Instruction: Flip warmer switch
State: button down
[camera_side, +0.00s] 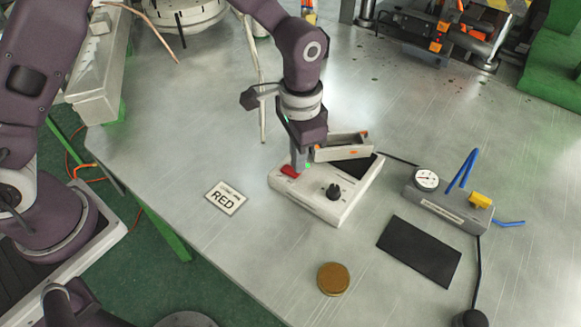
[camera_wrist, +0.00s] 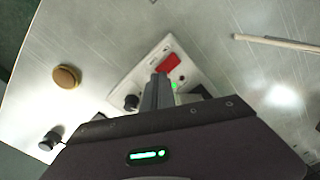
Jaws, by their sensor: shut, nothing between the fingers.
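The warmer is a white box (camera_side: 309,205) with a black knob (camera_side: 333,191) and a red switch (camera_side: 290,171) near its left corner. In the wrist view the warmer (camera_wrist: 150,62), the red switch (camera_wrist: 170,63) and the knob (camera_wrist: 131,102) also show. A small green light (camera_wrist: 174,86) glows beside the switch. My gripper (camera_side: 299,167) is shut and empty, pointing down at the switch end of the warmer. In the wrist view its fingertips (camera_wrist: 160,78) are right beside the red switch; I cannot tell whether they touch it. My gripper hides part of the warmer.
A card reading RED (camera_side: 225,198) lies left of the warmer. A round brown tin (camera_side: 333,279) stands in front. A black mat (camera_side: 419,251) and a grey gauge unit (camera_side: 447,210) with blue tubes are at right. The table between card and tin is clear.

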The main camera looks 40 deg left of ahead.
jog(key=shift+f, duration=1)
dwell(0.3)
jog(key=shift+r, duration=3.5)
jog(key=shift+a+r, duration=0.1)
jog(key=shift+r, duration=0.1)
notch_tip(320, 180, up, 8)
jog(key=f+n+t, duration=0.1)
send_over(274, 174)
jog(key=s+a+r+n+t, duration=0.2)
jog(key=s+a+r, duration=0.4)
jog(key=s+r, duration=0.2)
jog(key=s+a+n+t, duration=0.2)
jog(key=s+a, duration=0.3)
jog(key=s, duration=0.6)
jog(key=shift+s+r+n+t, duration=0.3)
jog(key=shift+s+r+n, duration=0.1)
jog(key=shift+n, duration=0.1)
